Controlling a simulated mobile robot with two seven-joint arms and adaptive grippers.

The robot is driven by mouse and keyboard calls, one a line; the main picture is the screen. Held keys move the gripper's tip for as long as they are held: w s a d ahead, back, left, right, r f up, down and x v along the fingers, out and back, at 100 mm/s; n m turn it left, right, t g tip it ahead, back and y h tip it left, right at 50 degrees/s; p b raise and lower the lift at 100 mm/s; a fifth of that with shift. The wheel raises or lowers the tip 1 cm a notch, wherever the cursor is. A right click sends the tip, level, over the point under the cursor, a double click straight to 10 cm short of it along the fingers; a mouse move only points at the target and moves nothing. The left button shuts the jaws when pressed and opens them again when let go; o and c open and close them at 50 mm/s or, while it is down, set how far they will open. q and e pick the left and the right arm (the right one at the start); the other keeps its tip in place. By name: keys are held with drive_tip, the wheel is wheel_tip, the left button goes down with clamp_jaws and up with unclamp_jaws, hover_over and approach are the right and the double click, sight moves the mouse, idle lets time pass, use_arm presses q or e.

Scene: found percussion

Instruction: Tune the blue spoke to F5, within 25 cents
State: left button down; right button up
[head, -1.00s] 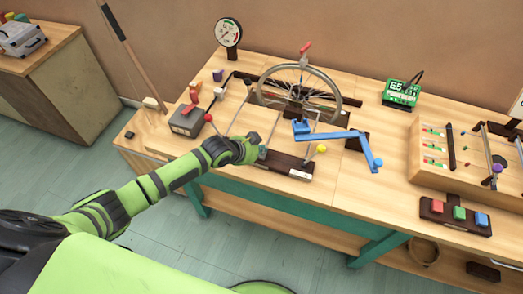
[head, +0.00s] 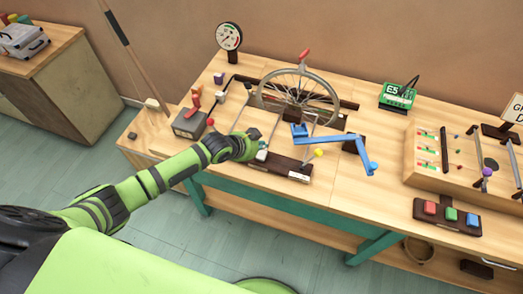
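A spoked wheel (head: 333,88) with a red piece on top stands in a grey wire stand (head: 311,128) on the workbench. I cannot make out a blue spoke among its thin spokes. A blue crank-shaped tool (head: 335,139) is at the wheel's front right. A green display box (head: 397,96) behind it reads E5, with smaller text too blurred to read. My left gripper (head: 260,147) is at the front left of the stand, above its dark base (head: 285,171). Its fingers are too small to tell open from shut. My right gripper is not in view.
A round gauge (head: 229,37) stands at the back left. A grey box with a red lever (head: 189,123) is left of my gripper. A tray of coloured buttons (head: 447,215) sits at the front right.

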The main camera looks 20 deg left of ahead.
use_arm(q)
wheel_tip(320, 180, up, 3)
drive_tip(key=shift+f+p, duration=0.1)
drive_tip(key=shift+p, duration=0.85)
drive_tip(key=shift+f, duration=0.1)
idle(0.6)
